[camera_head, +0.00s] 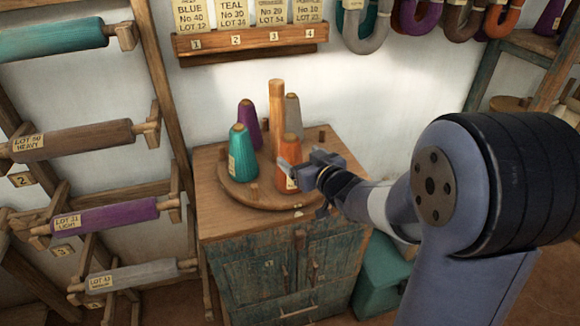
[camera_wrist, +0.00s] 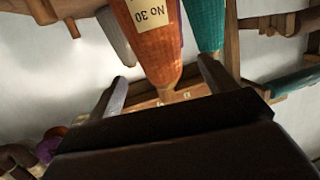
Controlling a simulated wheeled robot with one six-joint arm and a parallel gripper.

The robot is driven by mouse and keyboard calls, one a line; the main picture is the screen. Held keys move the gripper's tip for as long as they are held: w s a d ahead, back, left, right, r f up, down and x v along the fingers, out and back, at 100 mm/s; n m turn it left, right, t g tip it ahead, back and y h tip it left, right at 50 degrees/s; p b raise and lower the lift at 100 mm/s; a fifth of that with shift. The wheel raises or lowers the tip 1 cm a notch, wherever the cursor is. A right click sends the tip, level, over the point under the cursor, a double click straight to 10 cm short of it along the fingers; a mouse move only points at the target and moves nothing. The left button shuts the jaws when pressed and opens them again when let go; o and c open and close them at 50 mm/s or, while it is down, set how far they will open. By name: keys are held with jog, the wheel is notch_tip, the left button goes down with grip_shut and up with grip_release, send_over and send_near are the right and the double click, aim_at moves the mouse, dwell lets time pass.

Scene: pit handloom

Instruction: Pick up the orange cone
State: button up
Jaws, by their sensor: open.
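The orange cone (camera_head: 288,155) stands upright on a round wooden turntable (camera_head: 235,190), on top of a small cabinet. My gripper (camera_head: 300,166) is at the cone's right front side, partly covering it in the head view. In the wrist view the orange cone (camera_wrist: 153,45) with its "No 30" label appears upside down, beyond and between the fingers of my gripper (camera_wrist: 165,82). The fingers are apart. I cannot tell whether either finger touches the cone.
A teal cone (camera_head: 242,155), a purple cone (camera_head: 249,124) and a grey cone (camera_head: 292,113) share the turntable around a wooden post (camera_head: 275,105). Racks of spools (camera_head: 75,140) stand at left. A label shelf (camera_head: 250,40) hangs on the wall above.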

aim_at(295, 153)
jog(key=shift+p+x, duration=0.7)
jog(key=shift+x, duration=2.45)
jog(key=shift+c, duration=0.6)
jog(key=c, duration=1.4)
